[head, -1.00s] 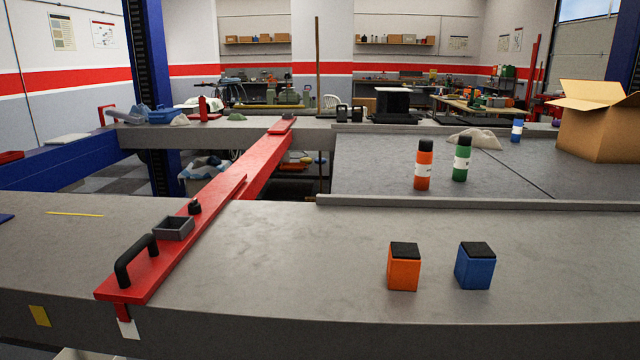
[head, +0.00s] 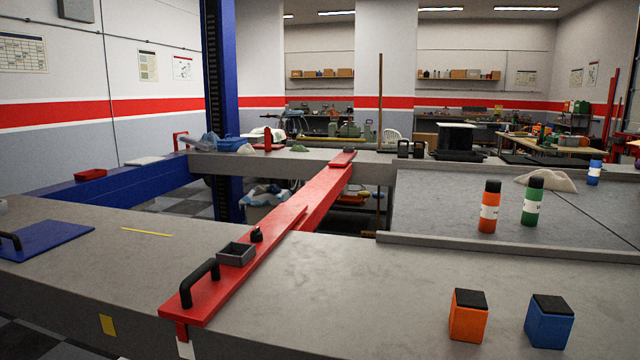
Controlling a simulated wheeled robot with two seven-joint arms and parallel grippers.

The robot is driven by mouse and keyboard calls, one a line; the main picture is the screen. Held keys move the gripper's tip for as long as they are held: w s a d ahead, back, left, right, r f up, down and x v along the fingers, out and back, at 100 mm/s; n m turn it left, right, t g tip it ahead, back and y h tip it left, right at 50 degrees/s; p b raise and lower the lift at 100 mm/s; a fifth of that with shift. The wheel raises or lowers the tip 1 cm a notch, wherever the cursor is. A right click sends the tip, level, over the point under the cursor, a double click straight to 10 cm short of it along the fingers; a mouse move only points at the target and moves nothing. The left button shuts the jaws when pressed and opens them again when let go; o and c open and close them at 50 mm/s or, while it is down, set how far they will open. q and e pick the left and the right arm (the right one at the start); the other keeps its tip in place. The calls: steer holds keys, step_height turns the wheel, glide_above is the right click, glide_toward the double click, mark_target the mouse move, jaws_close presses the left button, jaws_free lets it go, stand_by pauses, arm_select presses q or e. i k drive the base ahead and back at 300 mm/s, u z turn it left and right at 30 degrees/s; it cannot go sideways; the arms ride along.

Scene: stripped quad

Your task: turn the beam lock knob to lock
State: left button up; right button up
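A long red beam (head: 290,232) lies across the gap from the near grey bench to the far ledge. A small black knob (head: 256,235) stands on the beam, just beyond a grey open tray (head: 236,254). I cannot tell which way the knob is turned. A black handle (head: 200,283) is fixed at the beam's near end. Neither of my grippers shows in the head view.
An orange block (head: 468,316) and a blue block (head: 549,322) with black tops stand on the bench at right. Orange (head: 489,207) and green (head: 532,202) bottles stand beyond a raised ledge. A blue panel (head: 45,240) lies at left. Bench around the beam is clear.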

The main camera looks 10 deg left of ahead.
mark_target(256, 235)
steer(key=u, duration=0.65)
steer(key=k, duration=0.35)
steer(key=u, duration=0.35)
